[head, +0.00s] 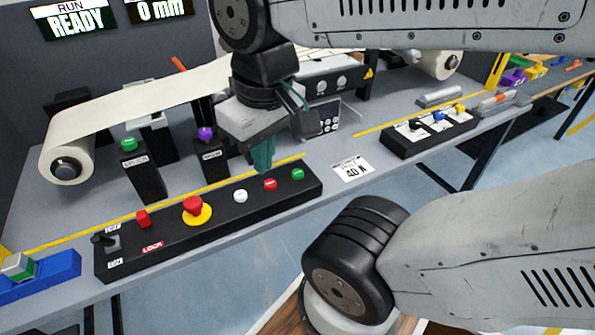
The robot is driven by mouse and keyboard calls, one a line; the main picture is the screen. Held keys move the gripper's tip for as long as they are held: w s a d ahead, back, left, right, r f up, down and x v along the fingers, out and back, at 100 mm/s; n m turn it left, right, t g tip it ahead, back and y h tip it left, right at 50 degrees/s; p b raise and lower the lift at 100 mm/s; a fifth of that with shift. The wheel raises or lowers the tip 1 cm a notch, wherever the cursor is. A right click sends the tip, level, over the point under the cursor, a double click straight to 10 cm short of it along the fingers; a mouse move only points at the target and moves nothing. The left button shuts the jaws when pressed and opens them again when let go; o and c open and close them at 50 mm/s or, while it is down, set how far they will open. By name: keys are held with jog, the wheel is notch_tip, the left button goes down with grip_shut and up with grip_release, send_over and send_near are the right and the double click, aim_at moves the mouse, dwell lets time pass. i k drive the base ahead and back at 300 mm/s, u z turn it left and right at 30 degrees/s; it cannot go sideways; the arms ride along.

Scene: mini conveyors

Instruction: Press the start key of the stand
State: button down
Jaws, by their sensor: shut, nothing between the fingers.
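The stand is a grey table (75,225) with a long black control box (215,228) along its front. On the box sit a lever switch, a red square button, a red mushroom button on a yellow ring (193,206), a white button (240,196), a red button (270,185) and a green button (297,174). No start label is readable on these buttons. My gripper (262,158) has teal fingers, shut and empty, pointing down. In the picture its tips are just above the red button and left of the green one; I cannot tell their height.
A white paper web runs from a roll (67,168) at left. Two black posts carry a green button (129,144) and a purple knob (205,134). A "40 N" card (352,169) lies right of the box, with another black switch box (405,143) beyond. Screens read "RUN READY" and "0 mm".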

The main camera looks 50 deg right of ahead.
aim_at(298, 174)
jog(key=k, duration=0.5)
jog(key=u, duration=1.5)
jog(key=i, duration=0.8)
jog(key=z, duration=1.75)
